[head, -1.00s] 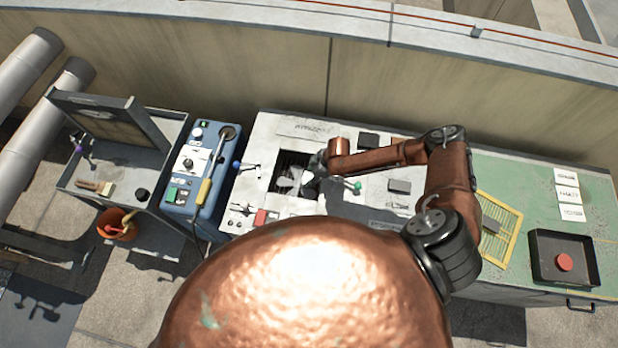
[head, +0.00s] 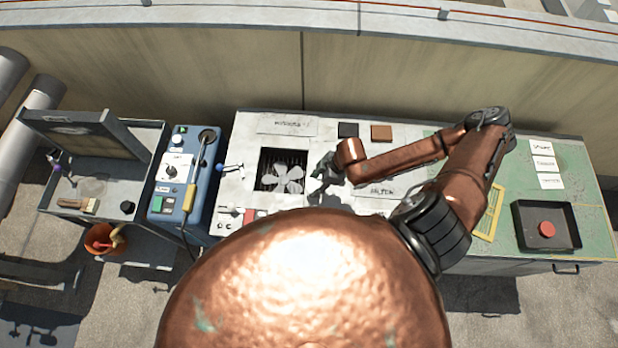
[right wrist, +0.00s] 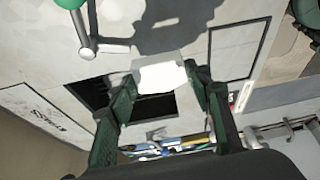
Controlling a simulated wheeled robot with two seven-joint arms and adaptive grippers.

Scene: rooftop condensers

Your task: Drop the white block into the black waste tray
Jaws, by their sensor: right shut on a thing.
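The white block (right wrist: 160,77) sits between the two dark green fingertips of my right gripper (right wrist: 163,90), which is shut on it. In the head view my right gripper (head: 325,178) is over the pale panel, just right of the square fan opening (head: 284,186). The block cannot be made out clearly there. The black waste tray (head: 548,247) lies at the right end of the green bench top, far to the right of the gripper. A red round thing (head: 547,229) lies in it. My left gripper is not in view.
My right arm hides part of the panel and of the yellow frame (head: 485,228). A black square (head: 348,130) and a brown one (head: 381,132) lie at the back. A blue machine (head: 185,180) stands left. White labels (head: 544,163) lie behind the tray.

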